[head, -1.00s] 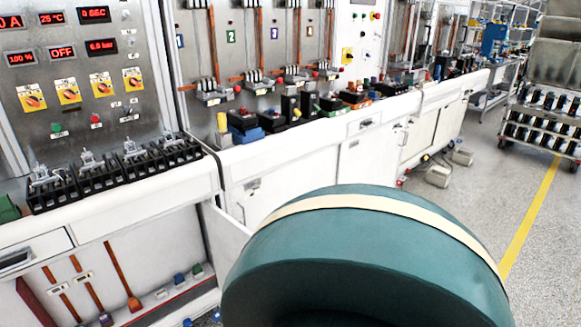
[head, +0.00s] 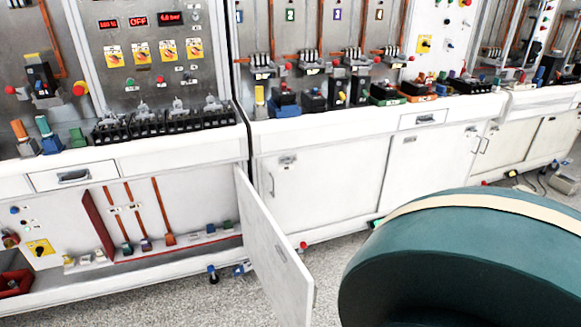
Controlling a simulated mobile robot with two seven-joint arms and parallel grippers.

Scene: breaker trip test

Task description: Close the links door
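The links door (head: 277,255) is a white cabinet door in the head view. It stands open, swung out into the aisle from its right-hand edge. Behind it is an open compartment (head: 185,218) with several copper-coloured links (head: 163,210) standing against its back wall. Neither of my grippers shows in the head view. A large dark green rounded form with a cream band fills the lower right and appears to be part of my own body.
A white bench (head: 350,125) runs along the panels, with several breakers (head: 165,120) on it. Closed white cupboards (head: 320,188) stand right of the open door. A red bin (head: 14,284) is at far left. Speckled floor (head: 170,300) in front is clear.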

